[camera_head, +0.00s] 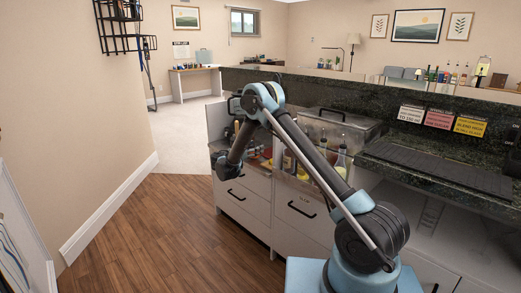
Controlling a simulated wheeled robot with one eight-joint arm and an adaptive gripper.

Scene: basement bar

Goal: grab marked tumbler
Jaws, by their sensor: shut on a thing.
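My arm rises in front of the bar counter and bends down at the left end of the cabinets. My gripper (227,168) is at the low left end of the arm, beside the open counter shelf. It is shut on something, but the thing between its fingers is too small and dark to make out. I cannot pick out the marked tumbler. Several bottles, one with a yellow body (340,160), stand behind my arm and are partly hidden by it.
White drawers (245,203) with black handles stand below the shelf. A dark granite ledge (440,130) with sign cards runs right. Wooden floor (160,235) is clear at left.

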